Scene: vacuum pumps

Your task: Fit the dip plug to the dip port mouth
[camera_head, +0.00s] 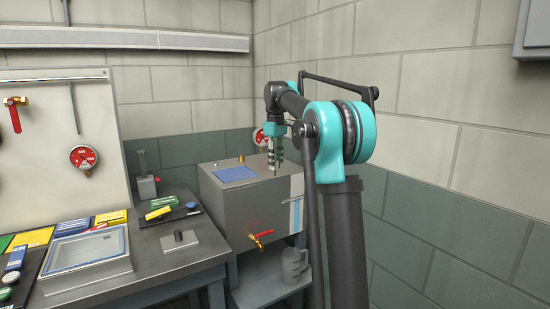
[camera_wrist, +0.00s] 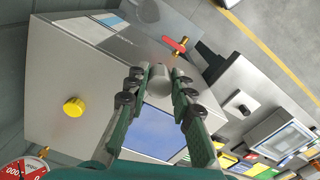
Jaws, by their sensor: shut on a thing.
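My gripper (camera_head: 275,158) is over the right part of the top of a grey box-shaped tank (camera_head: 232,205). In the wrist view my gripper (camera_wrist: 157,78) is shut on a small grey cylindrical piece (camera_wrist: 158,73), which looks like the dip plug. The piece is between the fingertips, above or at the tank top (camera_wrist: 88,65). I cannot tell whether it touches the tank. The dip port mouth cannot be made out; the fingers and the held piece may hide it.
The tank top bears a blue panel (camera_head: 235,174) and a yellow cap (camera_wrist: 74,107). A red-handled tap (camera_head: 261,236) sticks out of the front. A grey jug (camera_head: 294,264) stands below. A gauge (camera_head: 260,137) is close behind my gripper. The left bench (camera_head: 180,262) holds a tray (camera_head: 88,249).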

